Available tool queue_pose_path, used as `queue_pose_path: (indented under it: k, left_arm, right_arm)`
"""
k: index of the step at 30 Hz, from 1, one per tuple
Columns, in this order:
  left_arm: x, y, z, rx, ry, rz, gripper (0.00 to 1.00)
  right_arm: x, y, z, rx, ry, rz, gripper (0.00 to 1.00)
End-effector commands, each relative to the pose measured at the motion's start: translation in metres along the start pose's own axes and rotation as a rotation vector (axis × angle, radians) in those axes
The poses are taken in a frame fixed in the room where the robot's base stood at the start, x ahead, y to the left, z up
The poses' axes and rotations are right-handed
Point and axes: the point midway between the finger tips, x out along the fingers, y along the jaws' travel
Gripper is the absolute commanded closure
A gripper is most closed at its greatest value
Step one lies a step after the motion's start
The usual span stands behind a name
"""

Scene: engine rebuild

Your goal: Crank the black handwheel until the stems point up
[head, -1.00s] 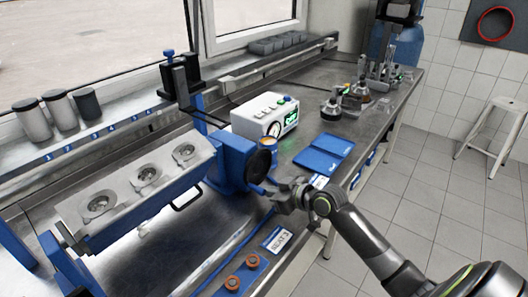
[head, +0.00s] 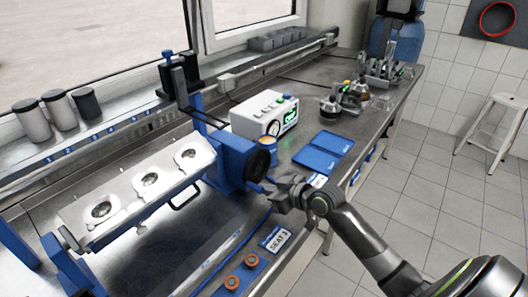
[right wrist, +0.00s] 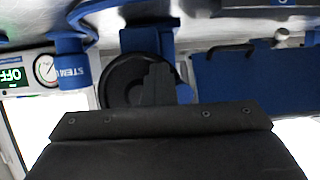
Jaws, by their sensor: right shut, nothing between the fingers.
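The black handwheel (head: 266,158) sits on the right end of a blue housing (head: 236,160), seen nearly edge-on in the head view. In the right wrist view the handwheel (right wrist: 116,82) shows as a black ring, partly hidden by my fingers. The pale metal block (head: 127,203) with three round bores hangs in the blue fixture, its bored face tilted toward me. Stems are too small to make out. My right gripper (head: 273,192) is shut and empty, just below and in front of the wheel; I cannot tell whether it touches. My left gripper is not in view.
A white box with a green display (head: 270,115) stands behind the housing. A blue tray (head: 323,152) lies to the right.

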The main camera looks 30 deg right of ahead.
Motion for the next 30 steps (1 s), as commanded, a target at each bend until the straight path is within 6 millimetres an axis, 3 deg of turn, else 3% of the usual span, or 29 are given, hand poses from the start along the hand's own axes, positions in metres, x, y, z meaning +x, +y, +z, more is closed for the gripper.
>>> queue_pose_path:
  k: [1,23,30]
  left_arm:
    - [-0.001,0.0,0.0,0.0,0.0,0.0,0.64]
    - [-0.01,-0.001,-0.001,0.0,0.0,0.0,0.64]
    - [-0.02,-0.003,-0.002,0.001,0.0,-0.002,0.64]
  right_arm:
    - [-0.001,-0.008,0.002,0.015,-0.006,-0.02,1.0]
    - [-0.003,-0.013,-0.006,0.013,-0.004,-0.02,1.0]
    - [-0.007,-0.013,-0.017,0.011,0.001,-0.016,1.0]
